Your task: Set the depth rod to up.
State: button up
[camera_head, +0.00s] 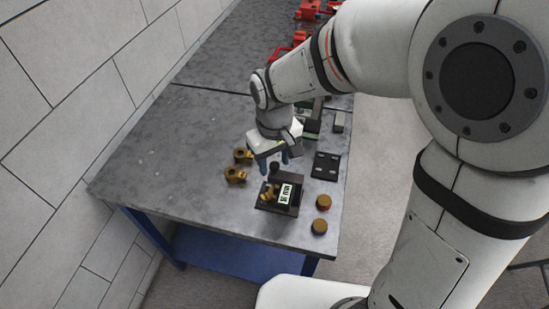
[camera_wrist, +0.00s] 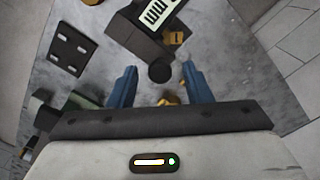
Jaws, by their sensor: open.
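A dark block-like device (camera_head: 269,208) with a white label stands near the table's front end. It shows at the top of the wrist view (camera_wrist: 138,38). A black round-ended piece (camera_head: 275,169) stands beside it; I take it for the depth rod, but cannot be sure. In the wrist view the black round end (camera_wrist: 160,71) lies between my blue fingertips, with room on both sides. My gripper (camera_head: 275,162) is open and points down over this piece. No contact shows. Whether the rod is up or down cannot be told.
Two brass fittings (camera_head: 236,175) lie left of my gripper. Two brass caps (camera_head: 323,202) lie to the right of the device. A dark plate with holes (camera_head: 326,166) lies behind them. Red parts stand at the table's far end. The table's left side (camera_head: 180,150) is clear.

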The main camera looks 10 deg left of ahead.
grip_shut()
dwell(0.5)
